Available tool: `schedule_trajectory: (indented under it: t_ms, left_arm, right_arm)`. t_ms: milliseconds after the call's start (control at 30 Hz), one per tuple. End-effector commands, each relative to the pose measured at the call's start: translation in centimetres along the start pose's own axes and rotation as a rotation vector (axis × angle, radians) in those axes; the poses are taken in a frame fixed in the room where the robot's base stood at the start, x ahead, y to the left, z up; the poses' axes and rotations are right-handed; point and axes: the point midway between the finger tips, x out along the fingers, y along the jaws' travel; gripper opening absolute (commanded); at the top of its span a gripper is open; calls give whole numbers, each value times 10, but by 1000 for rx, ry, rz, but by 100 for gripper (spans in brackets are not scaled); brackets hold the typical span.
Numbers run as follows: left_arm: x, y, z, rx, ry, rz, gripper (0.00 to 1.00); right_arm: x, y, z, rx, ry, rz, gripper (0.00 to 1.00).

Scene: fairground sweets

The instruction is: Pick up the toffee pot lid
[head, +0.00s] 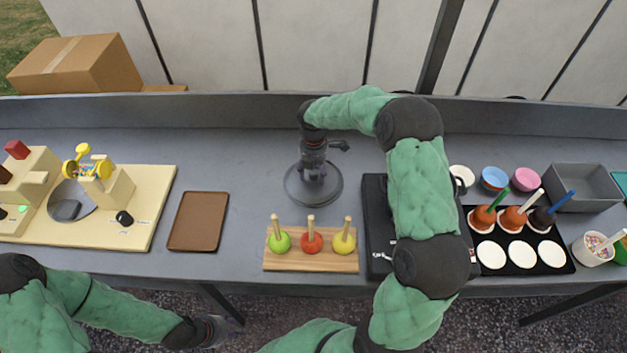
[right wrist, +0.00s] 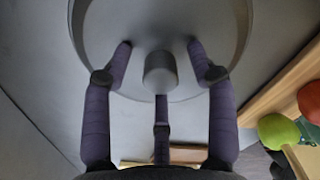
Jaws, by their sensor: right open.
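The toffee pot lid (head: 294,190) is a dark grey round disc lying on the grey counter. It also fills the upper part of the right wrist view (right wrist: 100,30), with a short round knob (right wrist: 160,74) in its middle. My right gripper (head: 316,176) is directly over the lid, pointing down. In the right wrist view its fingers (right wrist: 159,55) are spread around the knob, with visible gaps on both sides; contact with the lid is unclear. My left gripper (head: 219,331) is low in front of the counter, away from the lid; its fingers are too unclear to judge.
A wooden board (head: 310,262) with green, red and yellow apples on sticks is in front of the lid. A brown tray (head: 198,222) lies to the left. A black unit (head: 375,205) stands to the right, partly hidden by my right arm.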

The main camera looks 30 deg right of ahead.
Motion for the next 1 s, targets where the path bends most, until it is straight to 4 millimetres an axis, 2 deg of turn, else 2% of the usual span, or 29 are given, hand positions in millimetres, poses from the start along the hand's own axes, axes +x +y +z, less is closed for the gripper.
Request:
schedule_trajectory:
  t_ms: [133, 167, 300, 367, 767, 867, 1000]
  left_arm:
    - [-1, 0, 0, 0, 0, 0, 40]
    - [-1, 0, 0, 0, 0, 0, 40]
    - [-1, 0, 0, 0, 0, 0, 40]
    - [-1, 0, 0, 0, 0, 0, 40]
    - [-1, 0, 0, 0, 0, 0, 40]
    - [-4, 1, 0, 0, 0, 0, 40]
    - [-10, 4, 0, 0, 0, 0, 40]
  right_arm:
    - [-1, 0, 0, 0, -1, 1, 58]
    - [-1, 0, 0, 0, -1, 1, 55]
    - [-1, 0, 0, 0, 0, 1, 16]
    - [-1, 0, 0, 0, 0, 1, 0]
    - [-3, 0, 0, 0, -1, 2, 0]
    - [-13, 1, 1, 0, -2, 4, 0]
    - [-37, 1, 0, 0, -1, 5, 0]
